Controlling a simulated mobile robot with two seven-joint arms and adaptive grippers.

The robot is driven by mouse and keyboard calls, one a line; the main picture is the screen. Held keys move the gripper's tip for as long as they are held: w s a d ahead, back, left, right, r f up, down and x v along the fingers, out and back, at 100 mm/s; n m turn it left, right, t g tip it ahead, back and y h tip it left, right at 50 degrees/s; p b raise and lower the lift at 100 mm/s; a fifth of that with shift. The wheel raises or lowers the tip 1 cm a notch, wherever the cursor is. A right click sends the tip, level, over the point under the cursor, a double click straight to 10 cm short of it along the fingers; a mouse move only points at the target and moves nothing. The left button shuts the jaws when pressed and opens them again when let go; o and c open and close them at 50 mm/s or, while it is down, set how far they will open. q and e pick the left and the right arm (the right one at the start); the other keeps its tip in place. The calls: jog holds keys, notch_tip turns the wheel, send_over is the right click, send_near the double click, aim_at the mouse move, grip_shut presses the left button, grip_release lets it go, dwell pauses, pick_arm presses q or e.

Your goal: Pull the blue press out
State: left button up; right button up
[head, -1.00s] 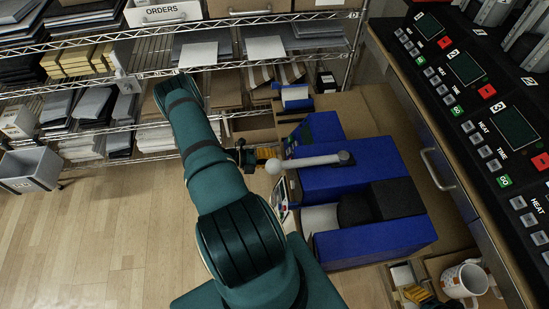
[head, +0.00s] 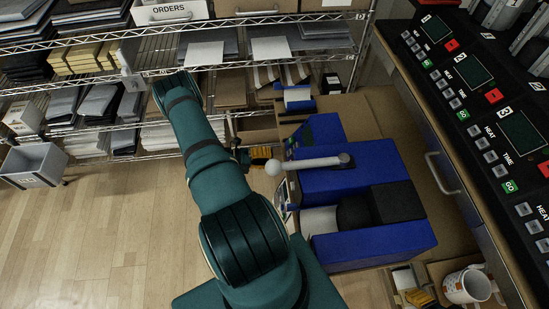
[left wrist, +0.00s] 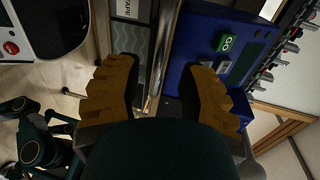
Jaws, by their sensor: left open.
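The blue press (head: 340,184) stands on a brown surface at centre right in the head view. Its pale lever ends in a round knob (head: 274,168) pointing left. My left gripper (head: 262,154) is open, close to the press's left side, just beyond the knob. In the left wrist view the blue press (left wrist: 190,75) and its green GO button are behind the right finger. The open fingers (left wrist: 160,95) have a shiny metal strip between them, and I cannot tell whether they touch anything. My right gripper's orange fingers (head: 420,298) show partly at the bottom right.
A patterned mug (head: 467,285) stands at the bottom right, beside the right gripper. A black control panel (head: 470,110) fills the right side. A wire shelf (head: 160,70) with folded goods is at the back. The wooden floor at left is free apart from a grey bin (head: 35,163).

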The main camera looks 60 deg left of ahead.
pick_arm(q)
jog(key=v, duration=0.8)
jog(key=shift+s, duration=0.3)
jog(key=shift+a, duration=0.15)
